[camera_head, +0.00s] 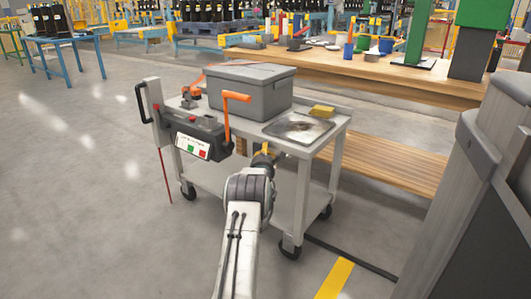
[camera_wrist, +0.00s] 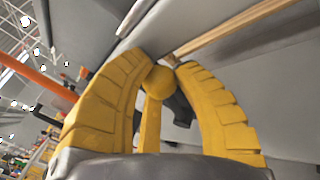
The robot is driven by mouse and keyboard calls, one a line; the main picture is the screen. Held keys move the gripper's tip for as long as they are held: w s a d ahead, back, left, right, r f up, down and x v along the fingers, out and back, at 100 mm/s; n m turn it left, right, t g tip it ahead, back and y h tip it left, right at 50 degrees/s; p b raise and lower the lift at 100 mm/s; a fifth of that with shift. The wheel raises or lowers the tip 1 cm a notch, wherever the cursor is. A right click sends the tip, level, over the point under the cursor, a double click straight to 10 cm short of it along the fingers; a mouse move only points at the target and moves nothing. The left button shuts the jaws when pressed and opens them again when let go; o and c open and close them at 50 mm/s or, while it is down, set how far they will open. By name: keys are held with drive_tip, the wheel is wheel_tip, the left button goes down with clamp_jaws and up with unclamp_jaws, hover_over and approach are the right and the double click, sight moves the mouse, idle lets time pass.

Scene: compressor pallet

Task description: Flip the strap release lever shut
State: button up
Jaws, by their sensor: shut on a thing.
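My gripper (camera_wrist: 165,68) has two curved, ribbed yellow fingers. Their tips are closed around the round yellow knob (camera_wrist: 159,80) of a lever. The lever's yellow stem (camera_wrist: 150,125) runs down between the fingers in the wrist view, and its base is hidden. This ball-ended lever appears to be the strap release lever. In the head view my gripper (camera_head: 263,155) is at the near side of the grey cart (camera_head: 300,205), below the grey lidded box (camera_head: 258,98). My arm and wrist hide most of the lever there.
An orange handle (camera_head: 236,97) stands up by the box, left of my gripper. A control panel (camera_head: 192,148) with buttons is on the cart's left end. A wooden bench (camera_head: 400,80) is behind; floor at left is clear.

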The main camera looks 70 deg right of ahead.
clamp_jaws()
drive_tip(key=shift+w+r, duration=0.15)
drive_tip(key=shift+r, duration=0.05)
drive_tip(key=shift+w+d+n+y+p, duration=0.15)
drive_tip(key=shift+w+n+y+p, duration=0.25)
drive_tip(key=shift+n, duration=0.3)
drive_tip(key=shift+s, duration=0.1)
drive_tip(key=o, duration=1)
unclamp_jaws()
drive_tip(key=shift+r, duration=0.1)
drive_tip(key=shift+v, duration=6)
